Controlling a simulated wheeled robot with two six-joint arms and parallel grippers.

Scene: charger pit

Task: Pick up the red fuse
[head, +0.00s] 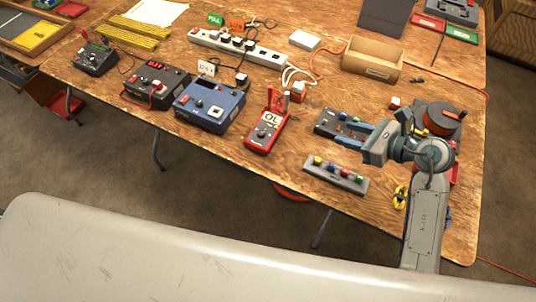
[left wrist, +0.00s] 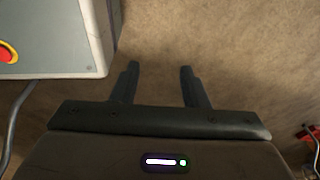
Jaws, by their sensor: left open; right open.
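The rack lies near the table's front edge in the head view. My right gripper (head: 342,136) is open and empty, its two blue fingers pointing left above and behind the rack, over a dark grey box (head: 325,126). It is apart from the fuse. My left gripper (left wrist: 156,72) is open and empty over bare floor in the left wrist view.
A red multimeter (head: 262,134) lies left of the rack, with a blue device (head: 208,108) beyond it. A yellow item (head: 400,196) lies right of the rack.

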